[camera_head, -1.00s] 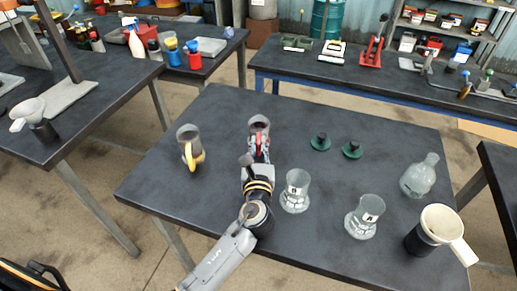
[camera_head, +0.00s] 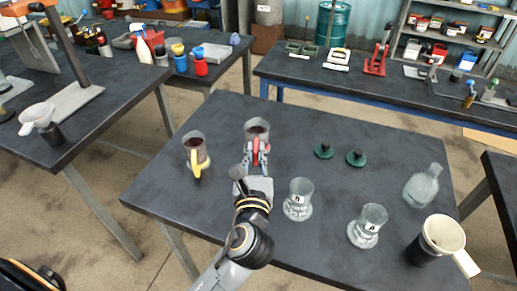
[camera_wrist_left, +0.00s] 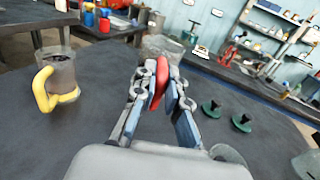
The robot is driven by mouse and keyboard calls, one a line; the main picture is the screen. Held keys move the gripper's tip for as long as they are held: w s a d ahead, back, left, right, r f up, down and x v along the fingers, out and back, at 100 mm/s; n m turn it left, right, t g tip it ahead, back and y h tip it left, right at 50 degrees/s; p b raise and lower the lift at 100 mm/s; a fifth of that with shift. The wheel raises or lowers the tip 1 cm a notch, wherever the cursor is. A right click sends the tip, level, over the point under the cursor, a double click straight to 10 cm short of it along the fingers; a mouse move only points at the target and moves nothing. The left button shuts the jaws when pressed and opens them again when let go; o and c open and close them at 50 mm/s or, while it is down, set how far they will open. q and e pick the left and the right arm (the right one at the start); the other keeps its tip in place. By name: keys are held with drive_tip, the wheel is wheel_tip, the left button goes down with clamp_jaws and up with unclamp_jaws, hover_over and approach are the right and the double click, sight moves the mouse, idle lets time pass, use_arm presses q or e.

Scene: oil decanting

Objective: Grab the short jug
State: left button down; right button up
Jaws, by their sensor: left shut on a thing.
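Two clear jugs with dark liquid are at the back left of the middle table. One jug has a red handle (camera_head: 256,129) and the other has a yellow handle (camera_head: 193,141). My left gripper (camera_head: 257,160) is shut on the red handle, which shows between its fingers (camera_wrist_left: 160,88) in the left wrist view. The red-handled jug is upright, partly hidden behind the gripper in that view. I cannot tell whether its base touches the table. The yellow-handled jug (camera_wrist_left: 62,72) stands apart on the left. My right gripper is not in view.
Two glass beakers (camera_head: 299,200) (camera_head: 368,226) stand right of my left arm. Two green stoppers (camera_head: 324,151) (camera_head: 356,158) lie behind them. A glass flask (camera_head: 423,186) and a dark container with a white funnel (camera_head: 443,234) stand at the right. The table's back middle is clear.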

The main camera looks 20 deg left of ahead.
use_arm(q)
drive_tip(key=s+r, duration=0.2)
drive_tip(key=s, duration=0.3)
drive_tip(key=shift+s+d+r, duration=0.25)
drive_tip(key=shift+s, duration=0.05)
drive_tip(key=shift+s, duration=0.1)
idle(0.6)
